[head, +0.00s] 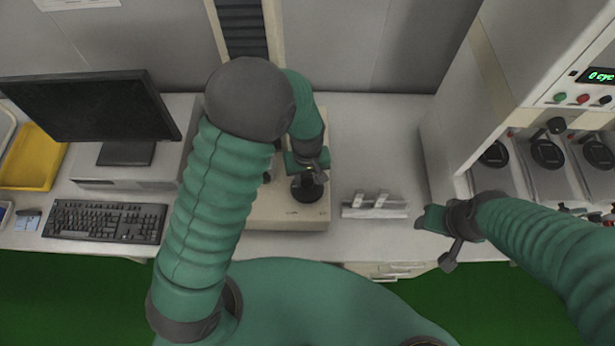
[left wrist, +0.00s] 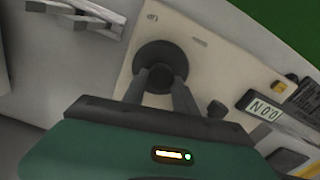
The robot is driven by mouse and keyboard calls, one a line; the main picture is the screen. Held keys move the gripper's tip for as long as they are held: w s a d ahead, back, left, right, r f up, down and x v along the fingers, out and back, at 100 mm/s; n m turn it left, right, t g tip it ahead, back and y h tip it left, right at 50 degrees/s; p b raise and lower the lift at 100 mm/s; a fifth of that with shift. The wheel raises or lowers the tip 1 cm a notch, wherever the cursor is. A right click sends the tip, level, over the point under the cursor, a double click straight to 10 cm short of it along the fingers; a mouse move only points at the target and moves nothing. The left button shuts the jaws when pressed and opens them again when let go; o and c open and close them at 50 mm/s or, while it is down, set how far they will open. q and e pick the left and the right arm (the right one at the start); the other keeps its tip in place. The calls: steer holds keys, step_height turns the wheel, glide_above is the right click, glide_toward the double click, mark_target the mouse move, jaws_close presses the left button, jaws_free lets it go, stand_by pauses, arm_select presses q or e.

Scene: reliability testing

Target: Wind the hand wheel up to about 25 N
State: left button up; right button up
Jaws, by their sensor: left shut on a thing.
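The dark round hand wheel (head: 309,189) is on the front of a beige test stand (head: 287,214). My left gripper (head: 309,176) is at the wheel from above. In the left wrist view its two dark fingers (left wrist: 164,85) reach the wheel (left wrist: 160,52) and are shut on its hub; the exact contact is partly hidden. A small display (left wrist: 264,109) on the stand appears upside down there and seems to read 0.0 N. My right gripper (head: 433,219) hangs empty over the bench at the right; its finger opening is unclear.
A grey metal fixture (head: 375,206) lies right of the stand; a keyboard (head: 107,221), monitor (head: 92,106) and yellow tray (head: 31,158) are at left. A cabinet with round dark units (head: 547,152) and a "0 cyc" display (head: 600,76) stands at right.

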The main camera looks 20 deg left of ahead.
arm_select(q)
steer(key=shift+s, duration=0.1)
jaws_close()
steer(key=shift+m, duration=0.3)
steer(key=shift+d+m+p, duration=0.1)
steer(key=shift+m+p, duration=0.2)
steer(key=shift+m, duration=2.2)
steer(key=o, duration=0.8)
jaws_free()
steer(key=o, duration=0.4)
steer(key=shift+s, duration=0.1)
